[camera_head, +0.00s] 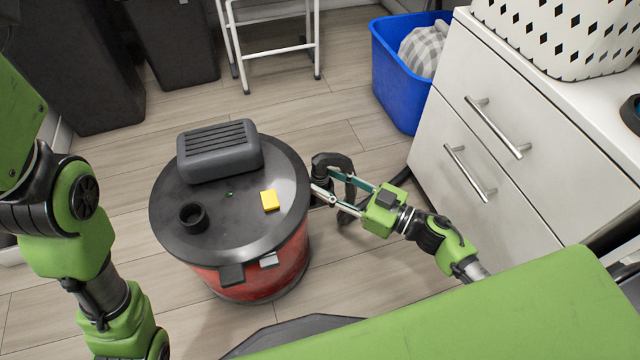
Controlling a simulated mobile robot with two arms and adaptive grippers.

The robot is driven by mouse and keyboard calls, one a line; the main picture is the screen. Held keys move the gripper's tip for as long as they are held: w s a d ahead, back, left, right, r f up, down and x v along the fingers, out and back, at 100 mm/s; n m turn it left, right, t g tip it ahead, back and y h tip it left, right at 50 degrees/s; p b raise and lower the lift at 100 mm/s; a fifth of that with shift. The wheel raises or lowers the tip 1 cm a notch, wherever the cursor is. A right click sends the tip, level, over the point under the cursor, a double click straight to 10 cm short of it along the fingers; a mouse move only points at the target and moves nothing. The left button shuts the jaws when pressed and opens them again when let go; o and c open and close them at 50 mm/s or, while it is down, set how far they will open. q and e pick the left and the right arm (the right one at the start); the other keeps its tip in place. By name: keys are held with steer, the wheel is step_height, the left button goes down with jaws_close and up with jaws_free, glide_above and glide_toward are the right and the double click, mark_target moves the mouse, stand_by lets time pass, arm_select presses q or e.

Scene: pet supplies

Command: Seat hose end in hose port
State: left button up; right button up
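A canister vacuum with a red body (276,272) and a round black lid (240,235) stands upright on the floor. The hose port (193,217), a short black open collar, rises from the left of the lid and is empty. The black hose end (322,162) is just right of the canister, apart from the port. My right gripper (322,178) reaches in from the right, its two fingers appearing closed around the hose end; the contact is partly hidden. The hose bends over beside the fingers. My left arm shows at the left, but its gripper is out of view.
A grey ribbed block (219,151) and a small yellow piece (270,200) are on the lid. A white drawer cabinet (500,140) stands close on the right, a blue bin (400,85) behind. Dark bins (172,42) and a white metal stand (270,40) are at the back.

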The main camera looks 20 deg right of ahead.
steer(key=shift+w+a, duration=0.2)
steer(key=shift+w, duration=0.05)
steer(key=c, duration=0.9)
steer(key=shift+o, duration=0.2)
steer(key=shift+r, duration=0.15)
